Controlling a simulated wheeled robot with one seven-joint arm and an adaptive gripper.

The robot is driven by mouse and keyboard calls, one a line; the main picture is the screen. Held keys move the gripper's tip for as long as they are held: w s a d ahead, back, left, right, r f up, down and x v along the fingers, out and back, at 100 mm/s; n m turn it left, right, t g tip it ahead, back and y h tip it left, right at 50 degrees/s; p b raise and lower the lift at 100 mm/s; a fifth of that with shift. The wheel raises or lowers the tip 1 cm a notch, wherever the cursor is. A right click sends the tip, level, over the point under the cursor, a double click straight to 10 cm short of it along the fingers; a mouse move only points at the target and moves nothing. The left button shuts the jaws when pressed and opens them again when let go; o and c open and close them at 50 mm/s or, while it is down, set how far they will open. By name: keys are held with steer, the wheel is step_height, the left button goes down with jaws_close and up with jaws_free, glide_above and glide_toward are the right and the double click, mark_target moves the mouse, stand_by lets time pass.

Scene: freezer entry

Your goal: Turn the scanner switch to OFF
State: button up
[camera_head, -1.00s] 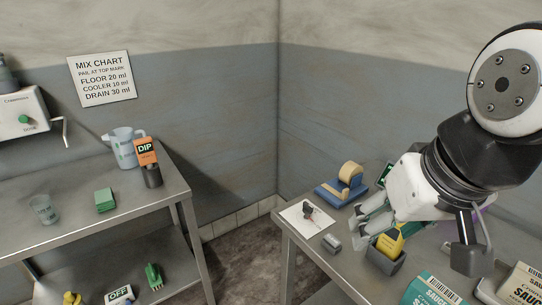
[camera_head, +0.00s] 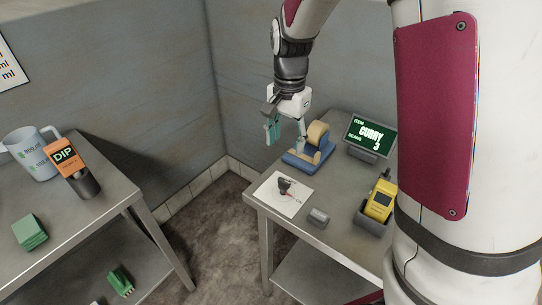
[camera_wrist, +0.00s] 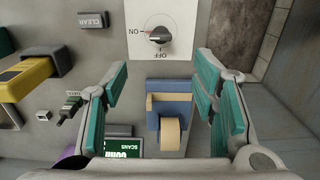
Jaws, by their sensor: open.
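The scanner switch is a black knob (camera_head: 285,185) on a white plate (camera_head: 273,199) at the near left of the right-hand table. In the wrist view the knob (camera_wrist: 158,38) is at top centre, with ON to its left and OFF below it. A red mark on its left side seems to face ON. My gripper (camera_head: 285,130) is open and empty, with teal finger pads, above the table's back edge and apart from the switch. In the wrist view my fingers (camera_wrist: 163,80) spread to either side, below the knob in the picture.
A blue tape dispenser (camera_head: 306,160) stands behind the plate, between my fingers in the wrist view. A yellow scanner (camera_head: 380,200) sits in a grey holder. A grey block marked CLEAR (camera_head: 318,217) lies right of the plate.

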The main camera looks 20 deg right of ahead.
mark_target(284, 180)
step_height(284, 180, down, 14)
steer(key=shift+w+p, duration=0.15)
steer(key=shift+p, duration=0.3)
steer(key=shift+c, duration=0.3)
steer(key=c, duration=1.1)
